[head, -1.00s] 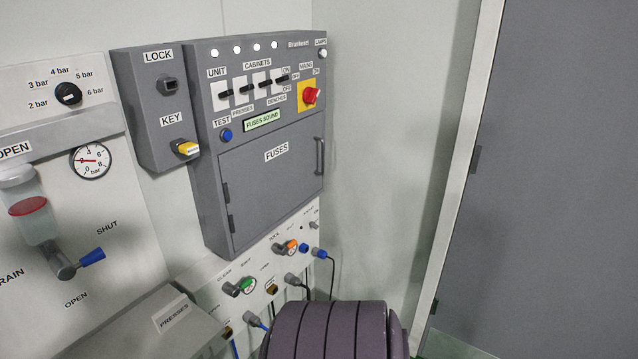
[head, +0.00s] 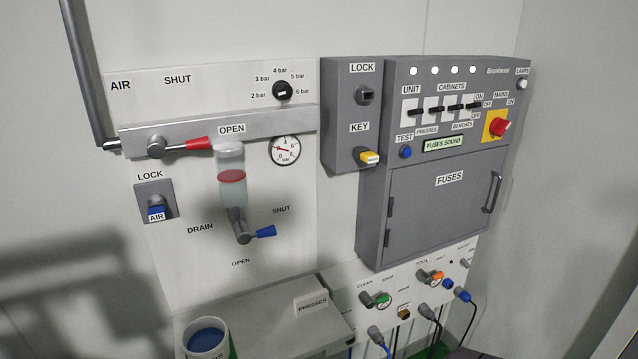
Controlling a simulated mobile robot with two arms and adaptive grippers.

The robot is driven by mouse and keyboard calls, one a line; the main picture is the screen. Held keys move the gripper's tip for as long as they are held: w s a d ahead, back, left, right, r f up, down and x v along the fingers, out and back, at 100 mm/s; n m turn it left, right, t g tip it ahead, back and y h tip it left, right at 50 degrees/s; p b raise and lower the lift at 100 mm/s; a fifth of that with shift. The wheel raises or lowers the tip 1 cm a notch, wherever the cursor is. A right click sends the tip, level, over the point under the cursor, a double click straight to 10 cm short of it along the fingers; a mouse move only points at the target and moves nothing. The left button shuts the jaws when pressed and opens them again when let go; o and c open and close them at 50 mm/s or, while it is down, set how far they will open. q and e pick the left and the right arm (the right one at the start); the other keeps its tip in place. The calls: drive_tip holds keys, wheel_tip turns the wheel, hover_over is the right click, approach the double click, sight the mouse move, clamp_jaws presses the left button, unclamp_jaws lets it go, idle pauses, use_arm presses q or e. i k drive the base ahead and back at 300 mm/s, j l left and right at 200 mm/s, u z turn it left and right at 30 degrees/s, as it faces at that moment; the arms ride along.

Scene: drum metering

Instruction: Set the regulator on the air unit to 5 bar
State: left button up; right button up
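The air unit (head: 180,95) is a pale wall panel at the left of the head view. Its regulator is a round black knob (head: 283,90) at the upper right, ringed by labels from 2 bar to 6 bar. The knob's pointer is too small to read surely. Below it, the round white gauge (head: 285,150) has a red needle pointing left; its exact reading is unclear. A red lever (head: 193,144) on the grey bar points right toward OPEN. Neither of my grippers is in view.
A clear bowl (head: 232,190) and blue-tipped drain lever (head: 265,232) are below the bar. The lock box (head: 345,145) and fuse cabinet (head: 440,200) stand right of the panel. A presses-labelled cabinet top (head: 270,315) and blue-filled container (head: 207,338) are below.

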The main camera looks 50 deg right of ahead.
sight(281, 90)
drive_tip(key=z, duration=0.45)
drive_tip(key=l+z, duration=0.15)
drive_tip(key=z, duration=0.75)
